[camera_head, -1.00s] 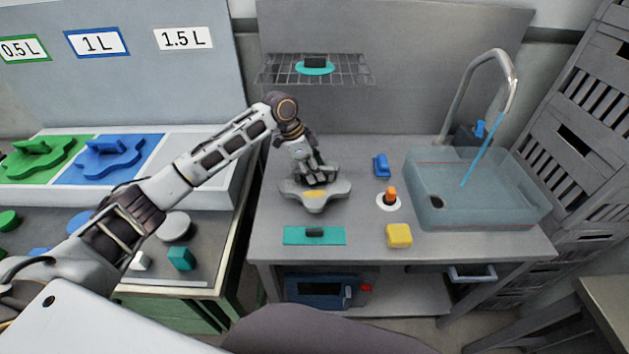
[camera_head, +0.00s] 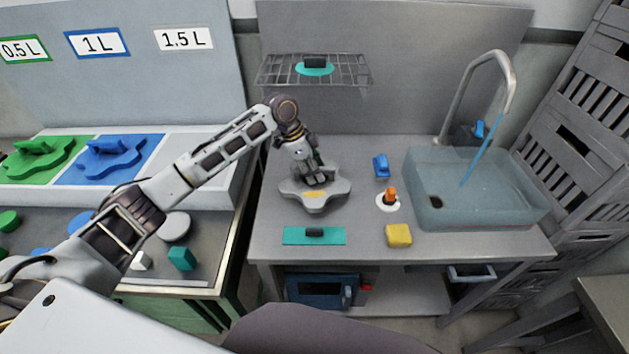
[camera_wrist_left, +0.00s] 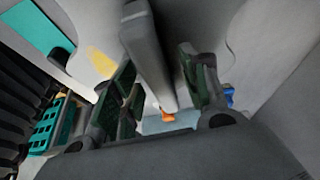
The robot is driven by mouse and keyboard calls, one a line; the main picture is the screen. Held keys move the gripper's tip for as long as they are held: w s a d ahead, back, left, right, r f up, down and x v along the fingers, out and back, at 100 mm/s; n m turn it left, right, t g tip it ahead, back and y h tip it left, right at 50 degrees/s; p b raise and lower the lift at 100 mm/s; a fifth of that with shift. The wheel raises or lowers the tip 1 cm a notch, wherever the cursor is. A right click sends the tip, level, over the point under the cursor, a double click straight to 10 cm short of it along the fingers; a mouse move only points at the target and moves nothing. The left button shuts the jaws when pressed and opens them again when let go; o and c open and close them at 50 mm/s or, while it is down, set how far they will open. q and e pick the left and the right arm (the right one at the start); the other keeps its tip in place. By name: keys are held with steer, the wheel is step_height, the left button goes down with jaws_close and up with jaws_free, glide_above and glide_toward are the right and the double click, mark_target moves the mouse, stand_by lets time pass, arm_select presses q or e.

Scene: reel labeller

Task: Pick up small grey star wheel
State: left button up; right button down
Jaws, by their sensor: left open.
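The small grey star wheel (camera_head: 314,204) lies on the grey worktable in the head view, with a yellow patch on its near side. My left gripper (camera_head: 314,180) is over the middle of the wheel, pointing down. In the left wrist view the open fingers (camera_wrist_left: 155,85) stand on either side of the wheel's grey upright handle (camera_wrist_left: 148,50). The wheel's pale body (camera_wrist_left: 92,38) also shows there. I cannot tell whether the fingers touch the handle. My right gripper is not in view.
A teal plate (camera_head: 314,236) lies in front of the wheel. To the right are a blue piece (camera_head: 381,165), an orange-topped piece (camera_head: 390,196), a yellow sponge (camera_head: 398,236) and a sink (camera_head: 480,212). A wire rack (camera_head: 345,72) hangs behind.

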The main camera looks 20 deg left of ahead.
arm_select(q)
steer(key=shift+f, duration=0.15)
stand_by(0.8)
steer(key=shift+c, duration=0.4)
jaws_close()
